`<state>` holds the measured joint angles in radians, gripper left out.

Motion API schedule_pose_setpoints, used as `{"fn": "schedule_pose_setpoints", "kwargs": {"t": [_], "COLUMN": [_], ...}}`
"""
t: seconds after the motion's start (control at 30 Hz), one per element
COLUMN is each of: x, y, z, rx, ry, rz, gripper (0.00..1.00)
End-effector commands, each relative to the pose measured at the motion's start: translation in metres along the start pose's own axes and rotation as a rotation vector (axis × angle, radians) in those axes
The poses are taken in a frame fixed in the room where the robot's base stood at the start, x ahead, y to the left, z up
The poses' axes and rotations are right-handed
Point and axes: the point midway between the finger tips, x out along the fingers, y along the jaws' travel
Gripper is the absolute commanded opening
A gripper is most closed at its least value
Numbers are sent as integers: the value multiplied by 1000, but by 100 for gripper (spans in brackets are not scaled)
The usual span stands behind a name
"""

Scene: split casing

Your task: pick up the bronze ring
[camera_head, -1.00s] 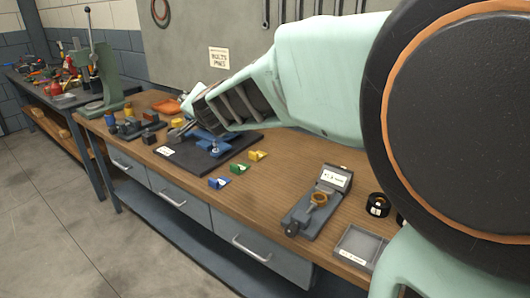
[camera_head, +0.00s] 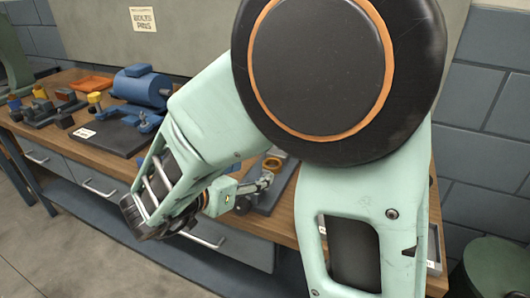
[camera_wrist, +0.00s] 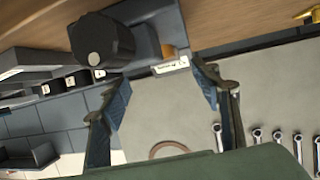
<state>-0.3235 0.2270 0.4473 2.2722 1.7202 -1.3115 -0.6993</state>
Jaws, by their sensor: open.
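The bronze ring (camera_head: 272,163) sits on the grey fixture (camera_head: 287,180) on the workbench, partly hidden by my arm in the head view. In the wrist view a small orange-brown patch (camera_wrist: 168,52) beside the fixture's white label may be the ring; I cannot tell for certain. My gripper (camera_head: 266,182) is just in front of the ring and slightly below it in the head view, fingers pointing right. In the wrist view my gripper (camera_wrist: 160,75) has its two blue-padded fingers wide apart, with nothing held between them.
A blue cylindrical casing (camera_head: 143,87) stands behind a dark labelled plate (camera_head: 108,138) on the bench's left. Small coloured parts lie farther left. A grey tray edge (camera_head: 434,266) shows at right behind my arm. Several wrenches (camera_wrist: 258,135) hang on the back panel.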

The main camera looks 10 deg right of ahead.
Motion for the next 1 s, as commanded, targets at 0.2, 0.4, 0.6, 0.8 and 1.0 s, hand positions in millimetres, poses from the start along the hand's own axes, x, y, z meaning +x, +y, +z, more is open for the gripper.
{"fn": "schedule_pose_setpoints", "kwargs": {"t": [0.2, 0.4, 0.6, 0.8, 1.0], "x": [36, 51, 82, 98, 98], "y": [1, 1, 2, 1, 0], "z": [1, 0, -2, -3, -4], "rx": [3, 3, 6, 3, 3], "ry": [-1, -1, 0, -1, 0], "rz": [4, 1, 3, -1, -2], "gripper": [58, 58, 58, 58, 58]}}
